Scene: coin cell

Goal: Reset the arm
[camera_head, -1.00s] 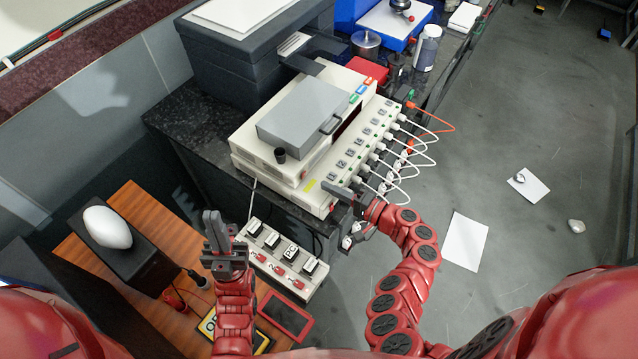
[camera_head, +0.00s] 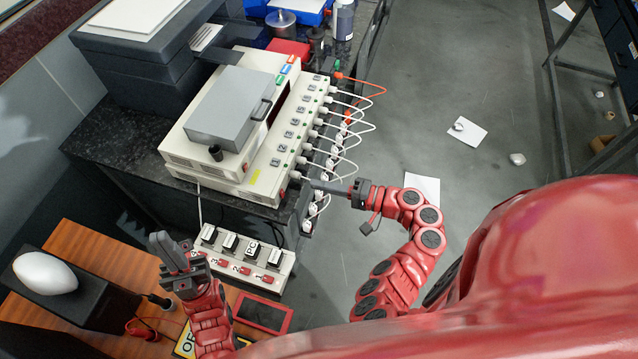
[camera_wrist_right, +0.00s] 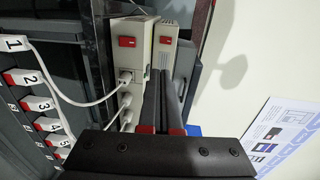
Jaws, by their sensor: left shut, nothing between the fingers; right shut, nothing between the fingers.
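My left gripper (camera_head: 172,252) is at the lower left in the head view, beside the switch strip. Its fingers point up and are shut with nothing between them. My right gripper (camera_head: 318,186) is in front of the cream coin cell tester (camera_head: 262,180), near its front corner, fingers pointing left. It is shut and empty; the wrist view shows its two dark fingers (camera_wrist_right: 166,105) side by side. I cannot tell whether the fingertips touch the tester. A row of white plugs and cables (camera_head: 325,140) runs along the tester's right side.
A switch strip (camera_head: 240,258) with numbered red tags stands below the tester. A wooden table (camera_head: 85,245) with a dark box and white egg-shaped object (camera_head: 45,272) is at left. Paper sheets (camera_head: 466,132) lie on the open floor at right.

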